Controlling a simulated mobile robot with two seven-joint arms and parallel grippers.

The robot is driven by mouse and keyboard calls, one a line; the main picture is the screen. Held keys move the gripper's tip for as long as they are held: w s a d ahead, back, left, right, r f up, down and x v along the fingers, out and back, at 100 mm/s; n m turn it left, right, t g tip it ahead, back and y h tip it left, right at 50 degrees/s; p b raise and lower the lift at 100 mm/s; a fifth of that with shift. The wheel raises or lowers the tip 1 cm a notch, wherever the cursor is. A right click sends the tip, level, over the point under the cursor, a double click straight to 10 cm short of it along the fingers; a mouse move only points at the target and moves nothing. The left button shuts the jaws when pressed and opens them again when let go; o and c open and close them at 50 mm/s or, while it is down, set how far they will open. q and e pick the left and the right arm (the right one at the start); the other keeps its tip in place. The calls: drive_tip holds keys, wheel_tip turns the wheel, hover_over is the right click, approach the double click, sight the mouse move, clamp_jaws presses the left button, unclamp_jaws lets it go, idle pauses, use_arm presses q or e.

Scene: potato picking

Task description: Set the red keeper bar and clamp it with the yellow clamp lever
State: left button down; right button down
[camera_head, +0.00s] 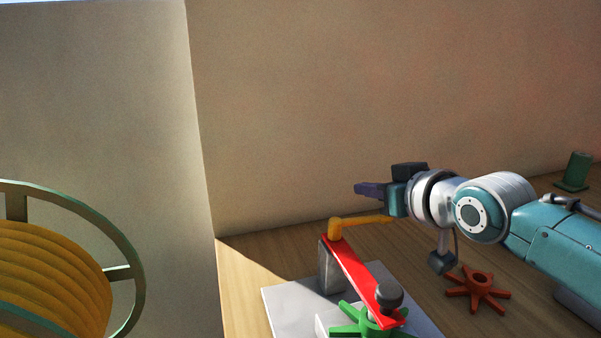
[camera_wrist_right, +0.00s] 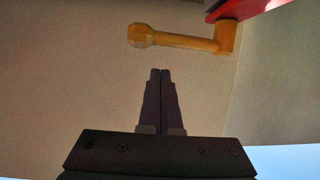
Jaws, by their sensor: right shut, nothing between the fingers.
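The red keeper bar (camera_head: 358,270) lies across the fixture, from a grey post (camera_head: 331,272) to a dark knob (camera_head: 389,295) above a green star wheel (camera_head: 348,322). The yellow clamp lever (camera_head: 360,221) sits over the bar's far end, its handle pointing right. The lever (camera_wrist_right: 185,41) also shows in the right wrist view, with a corner of the red bar (camera_wrist_right: 245,8). My right gripper (camera_head: 358,189) is shut and empty, above and behind the lever handle. In the wrist view its fingertips (camera_wrist_right: 160,72) appear apart from the lever. My left gripper is not in view.
A grey base plate (camera_head: 282,307) carries the fixture on the wooden table (camera_head: 236,290). An orange-red star wheel (camera_head: 468,291) lies right of it. A green cylinder on a base (camera_head: 577,168) stands far right. A spool of yellow cable (camera_head: 45,275) stands left. A wall rises behind.

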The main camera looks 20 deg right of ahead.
drive_tip(key=a+p+v, duration=0.2)
drive_tip(key=v, duration=0.7)
drive_tip(key=w+d+r+m+g+h+b, duration=0.2)
drive_tip(key=w+g, duration=0.3)
drive_tip(key=g, duration=0.1)
drive_tip(key=shift+t+y, duration=0.3)
drive_tip(key=shift+w+f, duration=0.35)
drive_tip(key=shift+f, duration=0.9)
drive_tip(key=shift+w+f, duration=0.35)
drive_tip(key=shift+f, duration=0.9)
drive_tip(key=shift+w+f, duration=0.35)
drive_tip(key=shift+f, duration=0.9)
